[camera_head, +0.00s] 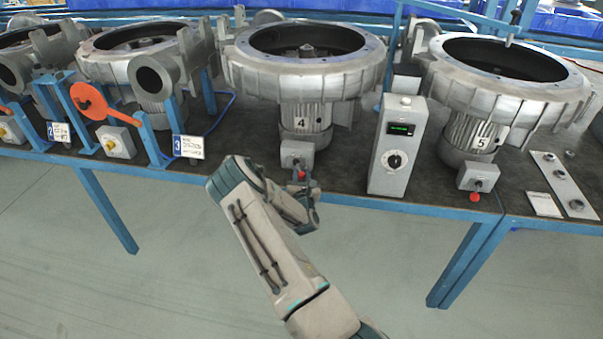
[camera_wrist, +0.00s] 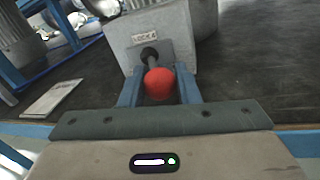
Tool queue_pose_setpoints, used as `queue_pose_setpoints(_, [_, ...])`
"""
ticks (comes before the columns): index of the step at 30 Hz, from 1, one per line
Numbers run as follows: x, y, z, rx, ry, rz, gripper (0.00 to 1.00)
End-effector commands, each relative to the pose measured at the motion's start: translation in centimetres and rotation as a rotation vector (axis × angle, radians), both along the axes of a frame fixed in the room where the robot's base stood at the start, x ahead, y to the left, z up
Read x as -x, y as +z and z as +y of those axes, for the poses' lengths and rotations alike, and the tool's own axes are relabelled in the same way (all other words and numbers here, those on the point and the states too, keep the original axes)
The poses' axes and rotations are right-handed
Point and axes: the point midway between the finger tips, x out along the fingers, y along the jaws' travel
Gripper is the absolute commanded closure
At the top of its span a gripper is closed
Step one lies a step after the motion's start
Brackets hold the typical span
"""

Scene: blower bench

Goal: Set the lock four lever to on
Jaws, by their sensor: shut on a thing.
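Blower 4 (camera_head: 300,122) stands at the bench's front edge with a small grey lock box (camera_head: 297,153) below its motor. The lever of lock four has a red knob (camera_head: 301,175) and sticks out from the front of that box. In the wrist view the red knob (camera_wrist: 159,84) sits between the two fingers of my gripper (camera_wrist: 160,76), and a dark shaft leads up to the grey box (camera_wrist: 165,25). My gripper is shut on the lever's knob.
A grey control box (camera_head: 398,145) with a green display and rotary knob stands right of the lever. Blower 5 (camera_head: 465,135) has a similar red-knobbed lever (camera_head: 475,196). An orange disc handle (camera_head: 90,101) stands at left. The floor before the bench is clear.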

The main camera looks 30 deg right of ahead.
Motion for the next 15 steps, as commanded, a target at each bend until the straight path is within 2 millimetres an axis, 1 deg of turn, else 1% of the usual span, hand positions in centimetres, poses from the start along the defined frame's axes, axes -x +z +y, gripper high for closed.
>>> queue_pose_setpoints(1, [-0.05, 0.28, -0.26, 0.003, -0.002, -0.003, 1.0])
queue_pose_setpoints(13, [-0.17, 0.28, -0.11, 0.003, 0.002, -0.006, 1.0])
queue_pose_setpoints(14, [-0.17, 0.29, -0.1, 0.003, 0.002, -0.006, 0.63])
queue_pose_setpoints(15, [-0.19, 0.29, -0.07, 0.003, 0.002, -0.006, 0.52])
